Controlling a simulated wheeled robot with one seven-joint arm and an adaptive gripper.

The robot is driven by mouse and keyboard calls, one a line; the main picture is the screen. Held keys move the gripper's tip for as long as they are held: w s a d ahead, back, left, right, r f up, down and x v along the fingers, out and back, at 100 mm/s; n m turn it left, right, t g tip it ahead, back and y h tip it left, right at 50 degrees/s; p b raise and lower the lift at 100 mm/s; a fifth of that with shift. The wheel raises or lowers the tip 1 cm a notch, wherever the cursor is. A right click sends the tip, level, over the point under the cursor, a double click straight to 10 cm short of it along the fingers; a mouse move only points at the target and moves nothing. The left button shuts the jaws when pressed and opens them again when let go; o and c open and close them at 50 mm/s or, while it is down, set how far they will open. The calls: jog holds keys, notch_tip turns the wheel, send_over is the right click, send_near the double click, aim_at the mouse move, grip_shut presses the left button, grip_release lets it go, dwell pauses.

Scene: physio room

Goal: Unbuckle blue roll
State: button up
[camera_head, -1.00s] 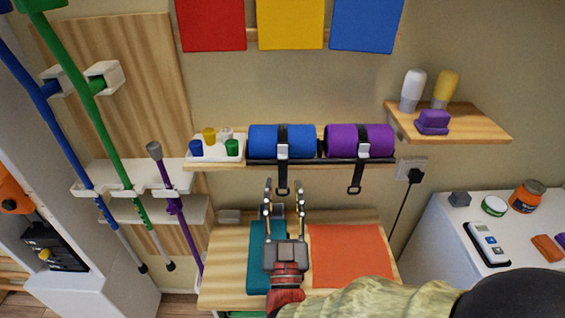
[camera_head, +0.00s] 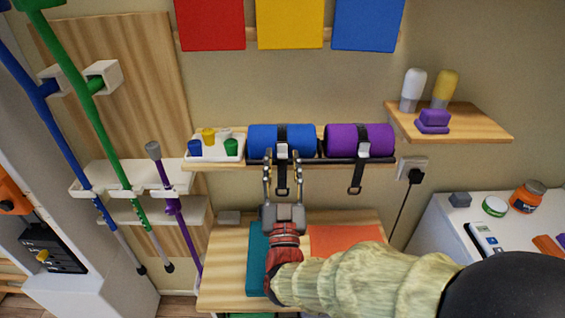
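The blue roll (camera_head: 262,140) lies on the wall shelf, held by a black strap with a light grey buckle (camera_head: 282,150) at its front. The strap's tail (camera_head: 282,184) hangs below the shelf edge. My gripper (camera_head: 283,158) is in front of the roll, its two fingers apart and pointing up at the wall. Its fingertips stand on either side of the buckle in the picture. I cannot tell whether they touch it. Nothing shows held between the fingers.
A strapped purple roll (camera_head: 340,139) lies just right on the same shelf. A white tray (camera_head: 217,155) with small coloured pegs stands to the left. Below, a wooden table (camera_head: 228,284) holds a teal mat (camera_head: 256,272) and an orange mat (camera_head: 345,238). Poles (camera_head: 112,160) stand at left.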

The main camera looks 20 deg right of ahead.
jog(key=shift+c, duration=1.2)
grip_shut()
